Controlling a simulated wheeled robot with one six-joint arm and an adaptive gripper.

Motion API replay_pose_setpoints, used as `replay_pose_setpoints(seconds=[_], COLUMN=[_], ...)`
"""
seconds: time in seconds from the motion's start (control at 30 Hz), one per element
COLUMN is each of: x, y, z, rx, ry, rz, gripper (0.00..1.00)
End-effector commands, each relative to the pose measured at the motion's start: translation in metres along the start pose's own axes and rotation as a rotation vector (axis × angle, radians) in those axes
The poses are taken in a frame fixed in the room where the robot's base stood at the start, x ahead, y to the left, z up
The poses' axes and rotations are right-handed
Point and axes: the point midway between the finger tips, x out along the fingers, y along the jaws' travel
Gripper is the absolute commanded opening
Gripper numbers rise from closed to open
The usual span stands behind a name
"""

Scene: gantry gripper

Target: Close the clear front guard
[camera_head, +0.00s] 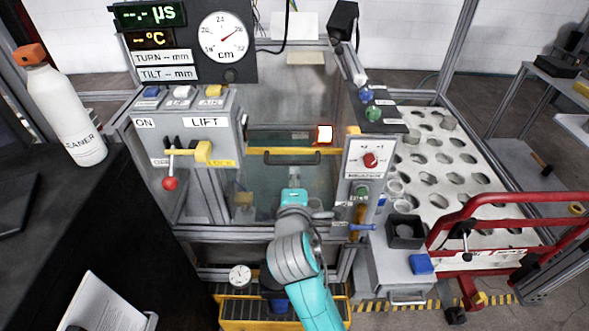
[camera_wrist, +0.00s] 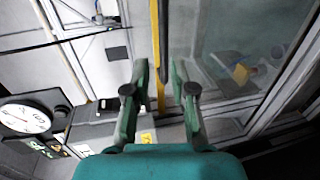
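The clear front guard (camera_head: 285,185) is a see-through panel in the middle of the machine, with a yellow strip (camera_head: 310,150) along its top edge and a dark bar handle (camera_head: 293,158) on that strip. Above it the opening into the chamber shows. My gripper (camera_head: 293,192) is in front of the panel, below the handle in the picture. In the wrist view my gripper (camera_wrist: 160,80) has its two fingers apart with nothing held. I see no clear contact.
A lift control box (camera_head: 195,135) with a red-knobbed lever stands left of the opening. A panel with a red knob (camera_head: 370,160) stands right. A white bottle (camera_head: 65,110) is on the dark bench at left. A red-railed frame (camera_head: 500,225) is at right.

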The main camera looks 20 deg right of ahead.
Motion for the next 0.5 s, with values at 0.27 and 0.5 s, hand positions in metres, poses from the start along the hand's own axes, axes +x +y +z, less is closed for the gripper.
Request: replay_pose_setpoints(seconds=[0.27, 0.5], x=[-0.027, -0.029], y=[0.000, 0.000], z=[0.000, 0.000], rx=[0.000, 0.000], ry=[0.000, -0.001], rz=[-0.001, 0.000], gripper=[0.25, 0.25])
